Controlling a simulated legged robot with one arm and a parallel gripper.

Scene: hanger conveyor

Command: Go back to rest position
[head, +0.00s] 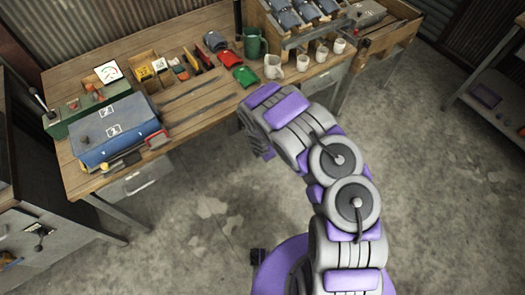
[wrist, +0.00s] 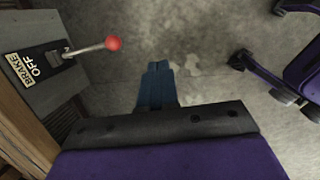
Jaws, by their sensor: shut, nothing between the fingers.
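My gripper (wrist: 155,80) shows in the wrist view as two blue fingers pressed together, with nothing between them. It points toward the bare concrete floor. In the head view my grey and purple arm reaches up toward the front edge of the workbench (head: 222,112), and the gripper itself is hidden behind the arm's end. At the left of the wrist view is a grey box with a brake label (wrist: 27,66) reading "BRAKE OFF" and a lever with a red knob (wrist: 114,43). The lever and the fingers are apart.
The workbench holds a blue box (head: 115,128), a green mug (head: 255,43), a white mug (head: 273,66), several small cups and red and green items. A cabinet (head: 50,225) stands at left and a shelf (head: 490,95) at right. The floor (head: 195,220) between is clear.

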